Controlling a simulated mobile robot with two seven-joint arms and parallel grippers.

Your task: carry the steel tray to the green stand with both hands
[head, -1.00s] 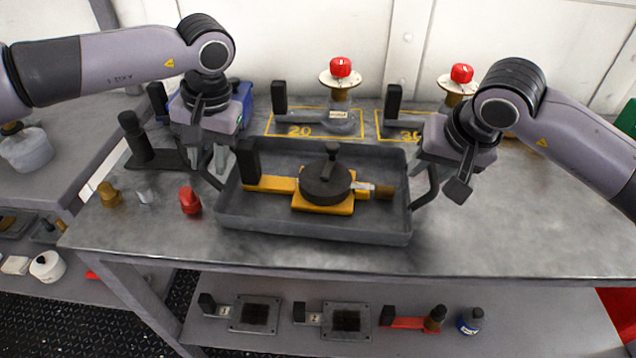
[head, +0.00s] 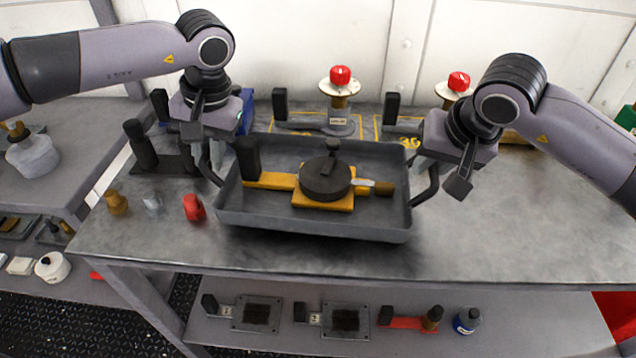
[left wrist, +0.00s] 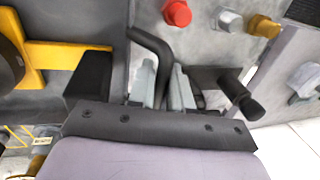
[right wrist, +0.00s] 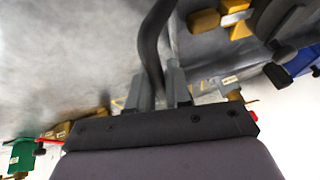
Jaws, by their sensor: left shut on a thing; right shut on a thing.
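The steel tray (head: 310,224) is a grey rectangular pan with a dark handle at each end. It looks level and slightly above the workbench. In it lie a yellow tool with a black grip (head: 270,181) and a round dark piece (head: 326,180) on top. My left gripper (head: 210,165) is shut on the left handle, which runs between its fingers in the left wrist view (left wrist: 150,45). My right gripper (head: 425,168) is shut on the right handle, also between the fingers in the right wrist view (right wrist: 152,50). A green thing (head: 627,116) shows at the right edge; I cannot tell whether it is the stand.
The workbench (head: 520,235) is clear at the right. Red-knobbed fixtures (head: 340,95) stand behind the tray. A red knob (head: 194,207) and a brass fitting (head: 116,202) lie left of it. A black-handled tool (head: 140,145) is beside the left gripper. A shelf is below.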

